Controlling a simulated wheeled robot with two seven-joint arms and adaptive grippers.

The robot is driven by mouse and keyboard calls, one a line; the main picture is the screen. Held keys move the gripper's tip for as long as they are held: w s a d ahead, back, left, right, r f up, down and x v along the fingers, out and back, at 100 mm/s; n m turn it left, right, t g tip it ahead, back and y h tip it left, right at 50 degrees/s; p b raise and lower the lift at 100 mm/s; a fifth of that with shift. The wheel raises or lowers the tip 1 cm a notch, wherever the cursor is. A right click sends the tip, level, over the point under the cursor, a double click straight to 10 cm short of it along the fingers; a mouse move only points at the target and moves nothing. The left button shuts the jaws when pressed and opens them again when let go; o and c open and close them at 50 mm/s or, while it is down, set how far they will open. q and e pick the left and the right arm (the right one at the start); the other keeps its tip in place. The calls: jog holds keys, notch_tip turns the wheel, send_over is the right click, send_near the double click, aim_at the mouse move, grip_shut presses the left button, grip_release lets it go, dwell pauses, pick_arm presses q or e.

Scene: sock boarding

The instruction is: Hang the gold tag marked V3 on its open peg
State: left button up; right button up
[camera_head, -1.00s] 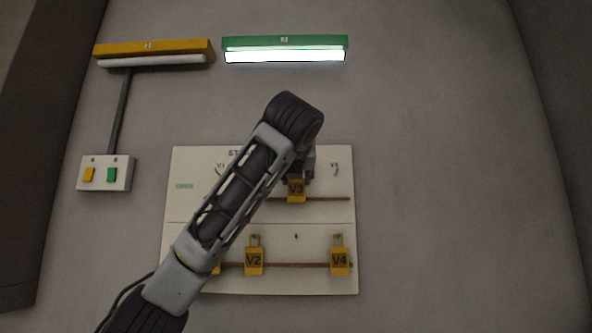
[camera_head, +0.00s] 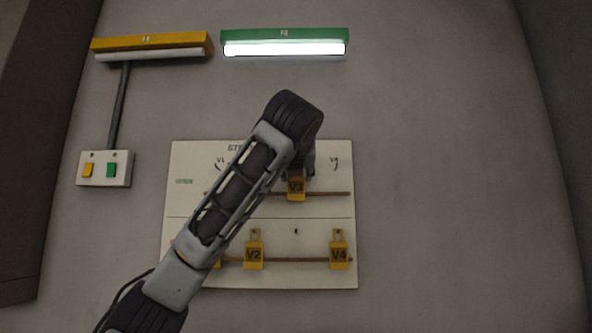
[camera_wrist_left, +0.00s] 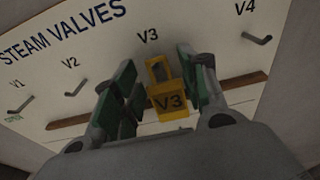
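The gold tag marked V3 (camera_head: 297,189) is upright in front of the upper half of a white board (camera_head: 335,211). In the left wrist view the tag (camera_wrist_left: 170,102) sits below the printed V3 label, its loop upward. The V3 peg is hidden behind the tag and fingers, so I cannot tell whether the loop is around it. My left gripper (camera_wrist_left: 157,62) has its green-padded fingers spread on either side of the tag, with a gap at least on the left. It also shows in the head view (camera_head: 306,164), partly hidden by my arm. My right gripper is out of view.
Bare V1 (camera_wrist_left: 15,114), V2 (camera_wrist_left: 75,88) and V4 (camera_wrist_left: 257,38) pegs stick out nearby. A brown rail (camera_wrist_left: 75,121) runs behind the tag. Tags V2 (camera_head: 254,255) and V4 (camera_head: 339,255) are on the lower row. A switch box (camera_head: 105,169) is at left.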

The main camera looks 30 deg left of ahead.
pick_arm(q)
jog(key=o, duration=0.3)
jog(key=v, duration=1.2)
dwell(1.0)
dwell(0.8)
